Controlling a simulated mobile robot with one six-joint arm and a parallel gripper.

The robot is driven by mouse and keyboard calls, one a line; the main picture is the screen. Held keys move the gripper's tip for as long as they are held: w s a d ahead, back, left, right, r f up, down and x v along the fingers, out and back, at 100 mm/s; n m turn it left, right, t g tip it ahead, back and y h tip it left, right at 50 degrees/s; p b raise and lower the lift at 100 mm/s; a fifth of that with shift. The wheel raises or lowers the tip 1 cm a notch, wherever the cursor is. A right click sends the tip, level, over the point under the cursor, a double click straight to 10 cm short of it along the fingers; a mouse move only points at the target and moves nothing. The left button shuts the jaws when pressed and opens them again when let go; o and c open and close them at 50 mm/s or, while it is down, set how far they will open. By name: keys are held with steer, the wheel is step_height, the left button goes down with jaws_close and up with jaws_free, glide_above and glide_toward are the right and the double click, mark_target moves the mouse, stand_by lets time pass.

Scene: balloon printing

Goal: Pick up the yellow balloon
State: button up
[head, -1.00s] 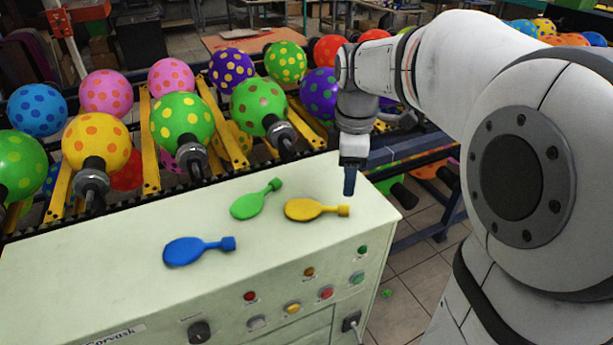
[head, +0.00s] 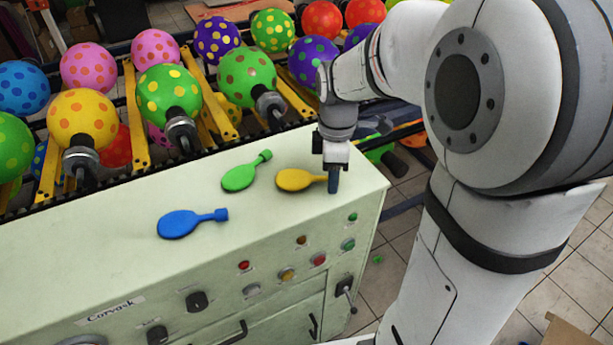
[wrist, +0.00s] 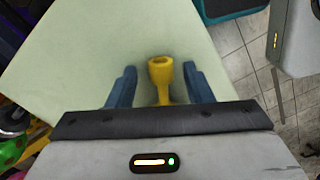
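The yellow balloon (head: 298,180) lies flat on the pale green machine top (head: 110,215), near its right end, with its neck pointing right. My gripper (head: 333,181) is low over the neck end of the balloon. In the wrist view my gripper (wrist: 158,88) is open, with one blue finger on each side of the yellow neck (wrist: 160,72). There are gaps between the neck and both fingers. The balloon's body is mostly hidden behind the gripper in the wrist view. In the head view the fingers hide the tip of the neck.
A green balloon (head: 244,173) lies just left of the yellow one, and a blue balloon (head: 188,223) lies farther left and nearer the front. Racks of dotted inflated balloons (head: 170,92) stand behind the machine. The machine's right edge is close to my gripper.

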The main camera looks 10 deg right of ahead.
steer(key=c, duration=0.7)
steer(key=shift+c, duration=0.2)
steer(key=shift+r, duration=0.1)
